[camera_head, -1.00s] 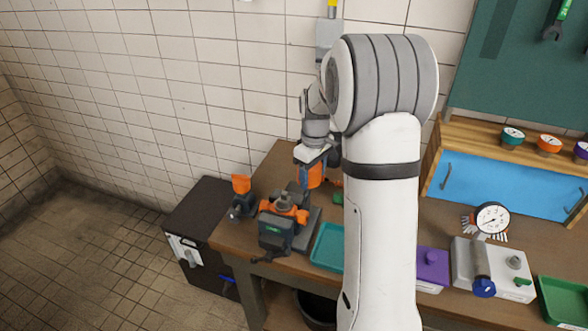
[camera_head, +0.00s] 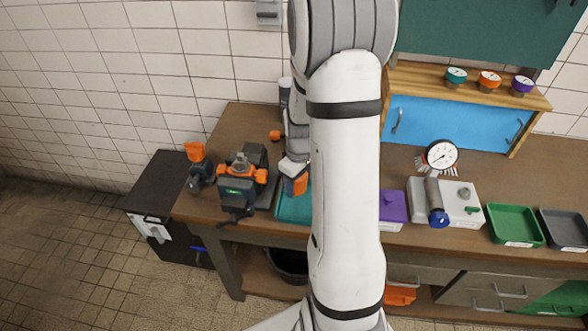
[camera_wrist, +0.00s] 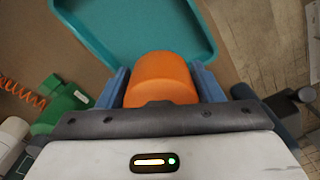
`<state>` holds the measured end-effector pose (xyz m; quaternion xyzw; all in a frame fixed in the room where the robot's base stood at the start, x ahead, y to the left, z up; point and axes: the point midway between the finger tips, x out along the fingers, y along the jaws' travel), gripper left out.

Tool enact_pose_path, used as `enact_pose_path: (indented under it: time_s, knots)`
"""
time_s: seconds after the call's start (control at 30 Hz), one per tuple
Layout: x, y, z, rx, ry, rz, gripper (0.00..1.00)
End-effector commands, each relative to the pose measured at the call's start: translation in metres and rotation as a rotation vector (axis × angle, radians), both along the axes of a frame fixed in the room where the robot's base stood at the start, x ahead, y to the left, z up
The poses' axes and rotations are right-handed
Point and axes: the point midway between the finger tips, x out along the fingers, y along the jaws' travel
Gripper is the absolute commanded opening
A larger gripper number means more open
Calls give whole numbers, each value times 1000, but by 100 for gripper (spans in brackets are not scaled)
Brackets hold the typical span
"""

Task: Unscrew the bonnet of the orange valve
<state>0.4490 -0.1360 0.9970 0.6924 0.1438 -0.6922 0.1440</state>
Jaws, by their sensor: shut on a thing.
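My gripper (camera_head: 294,178) is shut on an orange rounded piece (camera_wrist: 160,80), held between its two blue fingers. I cannot tell whether this piece is the bonnet. In the wrist view it shows against the teal tray (camera_wrist: 195,14); in the head view the gripper is at the tray's (camera_head: 290,213) upper right part. The orange valve (camera_head: 242,172) sits in a dark vise (camera_head: 236,195) on the bench, left of my gripper. A grey part stands up at its middle. My arm hides the right part of the tray.
An orange and dark tool (camera_head: 197,163) stands at the bench's left end. Right of my arm are a purple box (camera_head: 393,207), a dial gauge (camera_head: 441,154), a white block (camera_head: 461,198) and a green tray (camera_head: 514,224). A small orange item (camera_head: 275,134) lies behind the vise.

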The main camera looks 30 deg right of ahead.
Motion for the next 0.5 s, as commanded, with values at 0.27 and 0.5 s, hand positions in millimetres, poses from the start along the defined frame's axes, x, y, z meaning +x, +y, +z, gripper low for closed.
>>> enact_pose_path:
  time_s: [0.27,0.5]
  knots:
    - [0,0,-23,1,1,0,37]
    - [0,0,-51,1,1,0,37]
